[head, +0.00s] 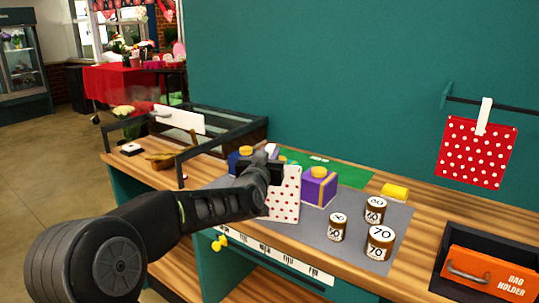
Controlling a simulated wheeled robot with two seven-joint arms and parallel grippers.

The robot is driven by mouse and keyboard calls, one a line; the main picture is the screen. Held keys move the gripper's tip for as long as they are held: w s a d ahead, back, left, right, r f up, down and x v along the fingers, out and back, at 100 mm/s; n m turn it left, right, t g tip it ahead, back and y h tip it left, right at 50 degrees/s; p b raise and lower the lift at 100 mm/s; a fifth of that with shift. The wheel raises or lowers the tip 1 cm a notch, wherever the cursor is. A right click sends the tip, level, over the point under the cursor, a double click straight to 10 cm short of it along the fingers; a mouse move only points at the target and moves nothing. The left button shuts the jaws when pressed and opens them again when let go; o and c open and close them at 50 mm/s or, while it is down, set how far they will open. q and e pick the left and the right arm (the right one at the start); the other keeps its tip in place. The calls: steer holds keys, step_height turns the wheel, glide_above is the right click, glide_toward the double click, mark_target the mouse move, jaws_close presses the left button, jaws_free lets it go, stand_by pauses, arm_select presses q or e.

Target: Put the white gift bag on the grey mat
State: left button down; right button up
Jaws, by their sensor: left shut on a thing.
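The white gift bag (286,197) with small red dots is upright at the centre of the head view. My left gripper (272,172) is shut on its upper part, and my arm hides its left side. The bag's lower edge shows against the grey mat (312,226); whether it touches the mat I cannot tell. My right gripper is not in view.
On the mat's right are several brown numbered jars (338,228); a purple box (319,187) is close behind the bag. A green mat (345,174) lies behind. An orange bag holder (490,275) is at right; a red dotted bag (475,152) hangs above.

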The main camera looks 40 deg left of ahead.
arm_select(q)
steer(key=c, duration=1.3)
jaws_free()
steer(key=shift+f, duration=0.1)
steer(key=shift+r+p, duration=0.25)
steer(key=shift+p, duration=0.05)
steer(key=b+v, duration=0.2)
steer(key=v, duration=1)
steer(key=shift+f+b, duration=0.1)
steer(key=shift+b, duration=0.25)
